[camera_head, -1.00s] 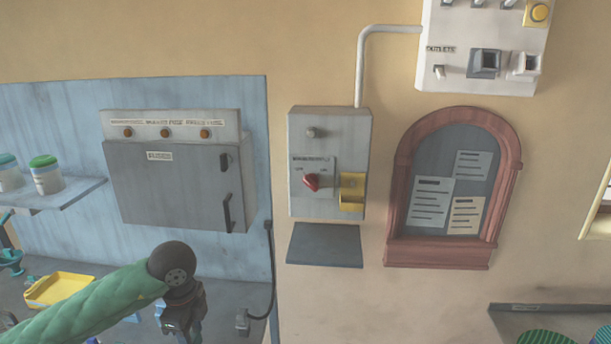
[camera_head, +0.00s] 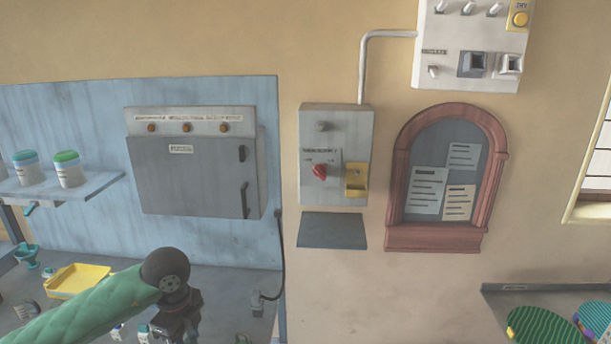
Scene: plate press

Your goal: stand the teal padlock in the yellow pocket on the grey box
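The grey box (camera_head: 335,125) is on the wall near the middle of the head view, with a red knob (camera_head: 320,171) on its front. The yellow pocket (camera_head: 356,184) is on the box's lower right front and looks empty. I cannot make out the teal padlock in this view. My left gripper (camera_head: 176,332) is at the lower left, below the grey cabinet and away from the box. Its fingertips run out of the bottom of the frame, so its opening does not show. My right gripper is not in view.
A dark shelf (camera_head: 333,230) juts out just below the grey box. A workbench (camera_head: 225,291) at the lower left holds a yellow tray (camera_head: 78,281). A grey cabinet (camera_head: 195,178) and a red-framed notice board (camera_head: 490,180) flank the box.

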